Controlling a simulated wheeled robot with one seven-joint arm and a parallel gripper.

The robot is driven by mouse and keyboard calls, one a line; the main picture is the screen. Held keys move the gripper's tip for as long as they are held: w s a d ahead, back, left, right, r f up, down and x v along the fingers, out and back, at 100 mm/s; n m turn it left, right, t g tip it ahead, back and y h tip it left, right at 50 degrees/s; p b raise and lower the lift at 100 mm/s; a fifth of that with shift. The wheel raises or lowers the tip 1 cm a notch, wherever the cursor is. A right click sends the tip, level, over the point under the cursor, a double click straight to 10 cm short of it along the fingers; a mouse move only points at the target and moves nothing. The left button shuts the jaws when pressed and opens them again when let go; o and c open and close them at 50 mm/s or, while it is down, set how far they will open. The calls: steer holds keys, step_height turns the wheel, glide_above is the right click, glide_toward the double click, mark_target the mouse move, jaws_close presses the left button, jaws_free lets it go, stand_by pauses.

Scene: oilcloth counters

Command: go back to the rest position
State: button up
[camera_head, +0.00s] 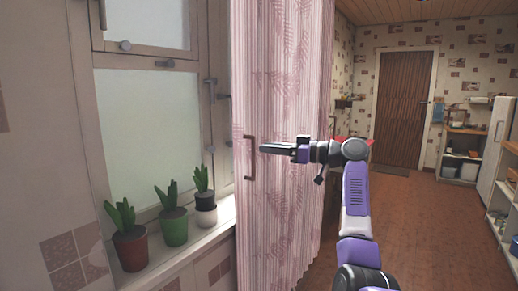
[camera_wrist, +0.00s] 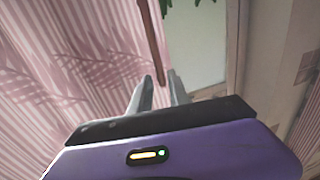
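My gripper (camera_head: 263,148) is at the middle of the head view, stretched left toward the pink curtain (camera_head: 285,60). A brown upright handle (camera_head: 250,157) shows at the curtain just left of my fingertips. In the wrist view my gripper (camera_wrist: 159,78) has its two grey fingers apart, with a gap between the tips. The brown handle (camera_wrist: 152,40) runs down to the gap between the tips; I cannot tell whether it touches either finger. I see nothing held.
A window sill (camera_head: 180,257) at left bears potted cacti in a red pot (camera_head: 131,250), a green pot (camera_head: 174,230) and a small pot (camera_head: 205,214). Open floor (camera_head: 420,220) lies at right, with shelves (camera_head: 465,150) and a wooden door (camera_head: 402,108) beyond.

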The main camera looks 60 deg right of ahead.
steer(key=shift+s+d, duration=0.2)
steer(key=shift+s, duration=0.75)
